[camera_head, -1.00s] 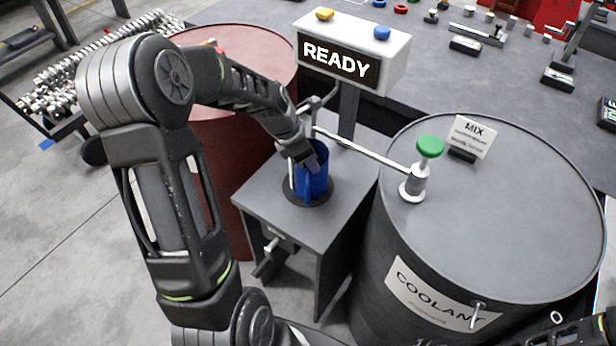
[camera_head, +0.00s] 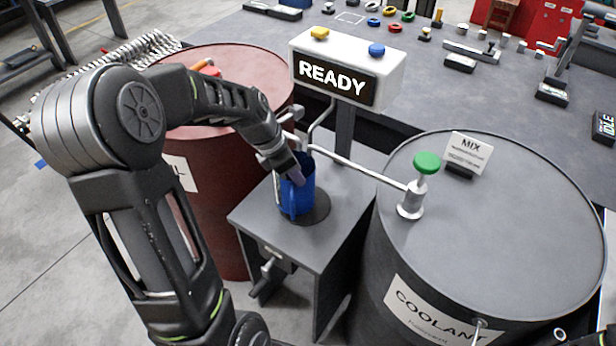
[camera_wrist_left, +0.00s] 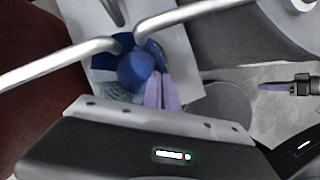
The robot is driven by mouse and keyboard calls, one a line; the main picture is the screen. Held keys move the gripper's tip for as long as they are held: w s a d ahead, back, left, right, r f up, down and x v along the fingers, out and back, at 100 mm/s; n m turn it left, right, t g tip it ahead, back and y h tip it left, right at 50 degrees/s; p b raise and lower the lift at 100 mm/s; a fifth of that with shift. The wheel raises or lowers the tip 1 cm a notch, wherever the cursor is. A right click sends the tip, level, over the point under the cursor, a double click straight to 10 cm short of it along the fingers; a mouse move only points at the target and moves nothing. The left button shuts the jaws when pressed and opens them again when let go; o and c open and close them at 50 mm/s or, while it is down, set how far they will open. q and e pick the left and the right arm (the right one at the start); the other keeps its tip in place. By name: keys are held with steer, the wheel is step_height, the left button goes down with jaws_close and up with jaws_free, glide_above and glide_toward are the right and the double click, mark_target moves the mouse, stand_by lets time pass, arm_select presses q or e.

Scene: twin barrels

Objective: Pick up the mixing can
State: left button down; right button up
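The mixing can is a blue open-topped can (camera_head: 297,190) over the left part of a dark round pad on a small grey stand. My left gripper (camera_head: 295,174) reaches down from the upper left, its light purple fingers at the can's rim. In the left wrist view the fingers (camera_wrist_left: 157,92) are close together on the wall of the can (camera_wrist_left: 136,68). The pad (camera_wrist_left: 218,104) shows beside the can there. I cannot tell if the can's base is clear of the stand. My right gripper (camera_wrist_left: 272,87) shows at the right edge of the wrist view; its opening is unclear.
Two metal spouts (camera_wrist_left: 200,14) pass close over the can. The red barrel (camera_head: 215,150) stands left of the stand (camera_head: 340,190), the dark coolant barrel (camera_head: 490,230) right. A green-knobbed valve (camera_head: 427,163) and a READY display (camera_head: 335,80) are nearby.

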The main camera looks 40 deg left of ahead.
arm_select(q)
steer(key=s+a+b, duration=0.2)
steer(key=s+a, duration=0.5)
steer(key=s, duration=0.5)
steer(key=shift+s+a, duration=0.4)
steer(key=shift+r, duration=0.1)
